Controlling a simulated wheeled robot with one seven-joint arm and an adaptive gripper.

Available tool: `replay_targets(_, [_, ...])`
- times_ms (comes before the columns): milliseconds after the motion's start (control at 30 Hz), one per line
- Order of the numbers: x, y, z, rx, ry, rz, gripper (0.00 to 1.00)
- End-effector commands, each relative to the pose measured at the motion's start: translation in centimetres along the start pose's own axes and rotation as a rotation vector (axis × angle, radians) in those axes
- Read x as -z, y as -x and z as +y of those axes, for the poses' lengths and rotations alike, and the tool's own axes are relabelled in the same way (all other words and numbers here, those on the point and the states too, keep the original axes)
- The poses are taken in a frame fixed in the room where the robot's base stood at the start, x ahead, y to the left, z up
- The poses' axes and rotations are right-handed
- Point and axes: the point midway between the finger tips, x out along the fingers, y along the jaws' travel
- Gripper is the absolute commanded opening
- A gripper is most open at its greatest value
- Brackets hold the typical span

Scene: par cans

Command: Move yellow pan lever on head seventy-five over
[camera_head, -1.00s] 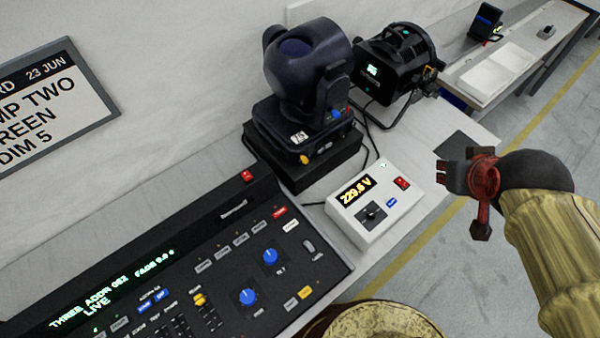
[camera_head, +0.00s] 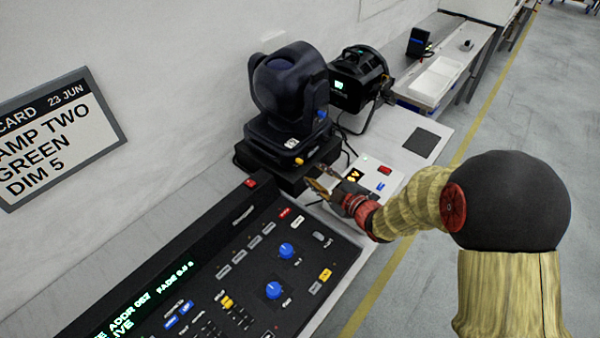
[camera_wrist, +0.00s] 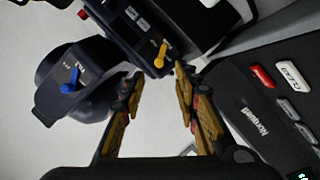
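The dark moving-head lamp (camera_head: 290,90) stands on its base at the back of the bench. Its yellow lever (camera_head: 299,161) is on the base's front face, low on the right; in the wrist view the lever (camera_wrist: 161,54) shows as a short slanted stick. A blue lever (camera_head: 322,114) is on the yoke's side, and it also shows in the wrist view (camera_wrist: 72,80). My gripper (camera_head: 322,182) is in front of the base, just below the yellow lever in the picture. Its fingers (camera_wrist: 155,84) are apart and empty, with the yellow lever beyond the tips, apparently untouched.
The black console (camera_head: 205,270) with blue knobs lies in front. The white meter box (camera_head: 385,183) is partly hidden behind my gripper. A second black lamp (camera_head: 358,75) stands behind to the right. A dark square pad (camera_head: 422,142) lies on otherwise bare bench at right.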

Motion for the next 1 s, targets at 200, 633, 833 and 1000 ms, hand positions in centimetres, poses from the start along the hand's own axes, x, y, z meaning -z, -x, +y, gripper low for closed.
replay_targets(200, [0.0,-3.0,-0.1,0.0,0.001,0.002,0.31])
replay_targets(633, [0.0,-7.3,0.1,-0.001,-0.001,0.0,0.31])
replay_targets(833, [0.1,-7.4,0.1,-0.001,-0.001,-0.001,0.31])
replay_targets(1000, [0.1,-7.4,0.1,-0.001,-0.001,-0.001,0.24])
